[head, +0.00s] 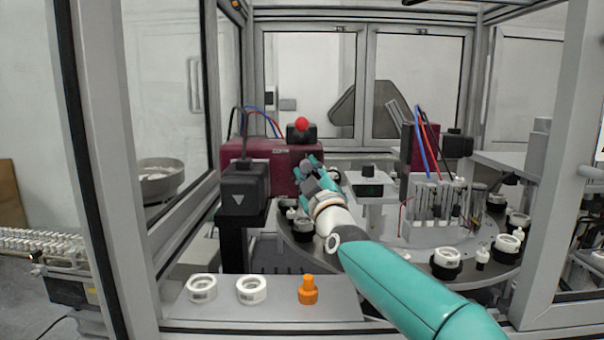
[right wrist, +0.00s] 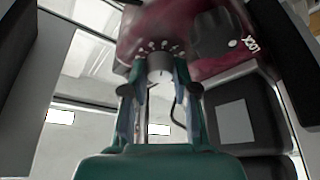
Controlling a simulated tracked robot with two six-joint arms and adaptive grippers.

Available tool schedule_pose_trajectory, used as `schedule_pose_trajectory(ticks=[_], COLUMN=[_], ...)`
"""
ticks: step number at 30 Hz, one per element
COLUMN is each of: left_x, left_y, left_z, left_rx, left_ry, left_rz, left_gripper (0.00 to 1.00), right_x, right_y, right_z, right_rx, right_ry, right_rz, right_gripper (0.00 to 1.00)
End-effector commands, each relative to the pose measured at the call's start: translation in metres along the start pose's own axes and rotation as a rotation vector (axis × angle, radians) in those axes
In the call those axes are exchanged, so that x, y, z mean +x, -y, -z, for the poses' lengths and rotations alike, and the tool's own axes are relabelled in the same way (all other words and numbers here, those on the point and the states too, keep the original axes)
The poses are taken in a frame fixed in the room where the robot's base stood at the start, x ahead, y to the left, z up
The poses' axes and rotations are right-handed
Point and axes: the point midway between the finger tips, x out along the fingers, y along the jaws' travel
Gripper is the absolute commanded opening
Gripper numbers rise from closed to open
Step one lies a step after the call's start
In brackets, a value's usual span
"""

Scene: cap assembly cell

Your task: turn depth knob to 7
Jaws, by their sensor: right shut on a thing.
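The depth knob (right wrist: 160,64) is a small grey cylinder on the underside or face of a maroon unit, with a ring of pale marks around it in the right wrist view. My right gripper (right wrist: 160,78) has its two fingers on either side of the knob, shut on it. In the head view my right gripper (head: 309,166) reaches in to the maroon unit (head: 262,152), and its fingers hide the knob there. The knob's setting is too small to read. My left gripper is not in view.
A black box with a white triangle (head: 243,187) stands left of my right gripper. A round turntable (head: 407,258) with several white-and-black holders lies to the right. Frame posts (head: 100,180) flank the opening.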

Motion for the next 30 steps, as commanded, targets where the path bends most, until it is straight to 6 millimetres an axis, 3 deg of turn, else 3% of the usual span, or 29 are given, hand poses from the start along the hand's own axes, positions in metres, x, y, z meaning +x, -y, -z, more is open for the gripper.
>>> schedule_pose_trajectory(ticks=[1,14,30], left_x=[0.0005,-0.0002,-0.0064], left_y=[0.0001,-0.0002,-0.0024], left_z=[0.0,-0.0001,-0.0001], left_rx=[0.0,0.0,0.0], left_ry=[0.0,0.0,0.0], left_rz=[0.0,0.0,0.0], left_gripper=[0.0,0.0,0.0], right_x=[-0.0004,-0.0005,0.0001], right_y=[0.0071,0.0094,0.0126], right_z=[-0.0037,-0.0068,-0.0067], right_rx=[0.001,0.067,0.385], right_ry=[0.006,0.011,0.016], right_rz=[0.015,-0.008,-0.142], right_gripper=[0.0,0.0,0.0])
